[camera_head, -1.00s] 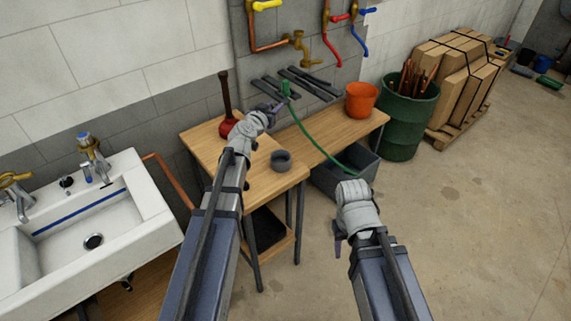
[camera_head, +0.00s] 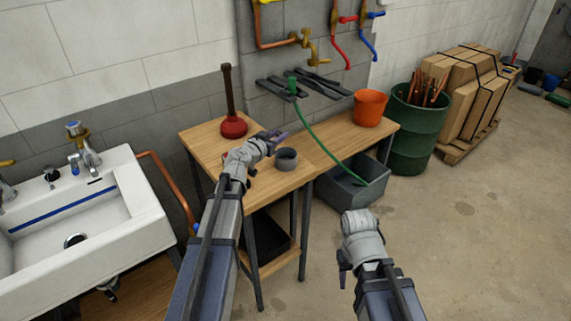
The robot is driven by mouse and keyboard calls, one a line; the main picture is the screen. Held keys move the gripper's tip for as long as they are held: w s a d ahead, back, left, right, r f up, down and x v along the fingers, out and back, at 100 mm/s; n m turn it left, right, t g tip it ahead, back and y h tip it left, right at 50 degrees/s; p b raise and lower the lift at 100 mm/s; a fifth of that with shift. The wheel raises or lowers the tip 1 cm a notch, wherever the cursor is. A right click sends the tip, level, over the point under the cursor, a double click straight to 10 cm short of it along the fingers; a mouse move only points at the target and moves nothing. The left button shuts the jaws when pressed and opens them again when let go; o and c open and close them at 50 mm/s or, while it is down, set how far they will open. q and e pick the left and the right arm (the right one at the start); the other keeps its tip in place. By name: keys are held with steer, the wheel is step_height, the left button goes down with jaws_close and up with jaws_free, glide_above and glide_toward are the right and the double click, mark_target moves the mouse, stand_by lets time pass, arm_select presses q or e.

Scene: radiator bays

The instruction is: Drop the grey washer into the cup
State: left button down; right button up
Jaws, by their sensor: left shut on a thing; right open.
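The small dark grey cup (camera_head: 286,163) stands upright on the wooden workbench, near the front edge of its nearer part. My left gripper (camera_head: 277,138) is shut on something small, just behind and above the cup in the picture. The grey washer is too small to make out clearly there, and I see no washer lying elsewhere. My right gripper (camera_head: 343,270) is open and hangs low over the floor, well right of and in front of the bench.
A red plunger (camera_head: 232,126) stands behind the cup. An orange bucket (camera_head: 369,108) stands at the bench's right end. A green hose (camera_head: 320,139) hangs across the bench into a grey bin (camera_head: 352,190). A white sink (camera_head: 125,220) is at the left.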

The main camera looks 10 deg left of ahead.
mark_target(279, 149)
arm_select(q)
steer(key=shift+f+b, duration=2.8)
steer(key=shift+f, duration=0.15)
steer(key=c, duration=0.5)
jaws_free()
steer(key=shift+c, duration=0.2)
steer(key=p+v, duration=0.1)
steer(key=v, duration=0.7)
steer(key=shift+r+p, duration=0.1)
steer(key=shift+p, duration=0.25)
steer(key=shift+w, duration=0.1)
